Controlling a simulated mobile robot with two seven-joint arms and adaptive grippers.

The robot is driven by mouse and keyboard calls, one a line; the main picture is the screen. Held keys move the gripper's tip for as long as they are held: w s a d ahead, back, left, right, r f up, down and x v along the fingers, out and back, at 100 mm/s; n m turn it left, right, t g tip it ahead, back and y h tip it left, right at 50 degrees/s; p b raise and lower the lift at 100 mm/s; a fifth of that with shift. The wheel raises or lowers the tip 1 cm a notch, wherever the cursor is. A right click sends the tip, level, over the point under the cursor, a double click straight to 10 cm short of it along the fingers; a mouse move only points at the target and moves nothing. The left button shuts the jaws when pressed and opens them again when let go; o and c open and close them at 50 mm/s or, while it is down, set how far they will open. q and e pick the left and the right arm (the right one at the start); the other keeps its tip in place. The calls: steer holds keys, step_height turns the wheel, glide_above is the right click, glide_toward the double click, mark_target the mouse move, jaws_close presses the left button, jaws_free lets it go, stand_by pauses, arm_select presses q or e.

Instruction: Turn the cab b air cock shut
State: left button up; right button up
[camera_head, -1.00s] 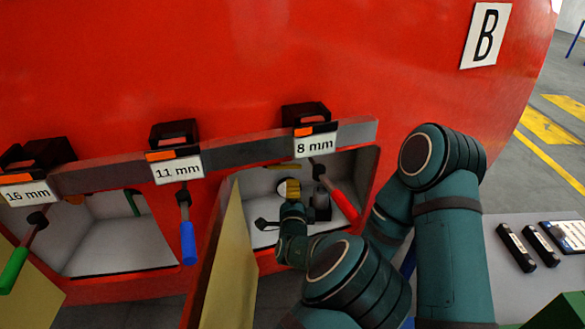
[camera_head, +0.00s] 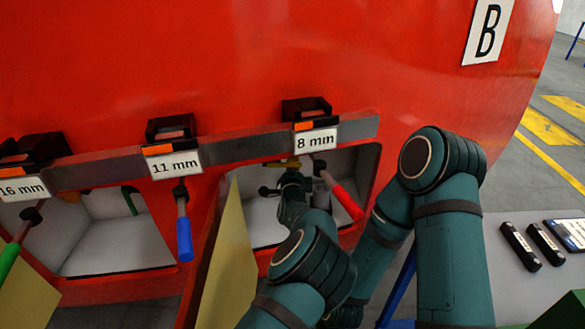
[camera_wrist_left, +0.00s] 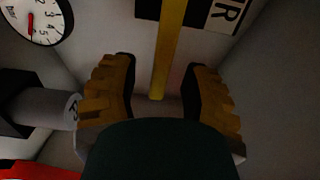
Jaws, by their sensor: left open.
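The air cock's yellow handle (camera_head: 283,164) shows as a short bar at the top of the right-hand open compartment in the red nosecone marked B. In the left wrist view the yellow handle (camera_wrist_left: 168,50) runs down from the top edge and ends between my left gripper's fingers. My left gripper (camera_wrist_left: 160,95) is open, with one yellow-padded finger on each side of the handle and visible gaps to it. In the head view my left gripper (camera_head: 291,176) is inside the compartment just below the handle, its fingers mostly hidden.
A pressure gauge (camera_wrist_left: 36,16) and a grey pipe (camera_wrist_left: 40,106) lie left of the handle in the wrist view. A red-handled tool (camera_head: 344,198) hangs at the compartment's right under the 8 mm label (camera_head: 316,141). A pale door panel (camera_head: 230,265) stands open at its left.

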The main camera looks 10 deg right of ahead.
arm_select(q)
steer(key=shift+o, duration=0.3)
jaws_close()
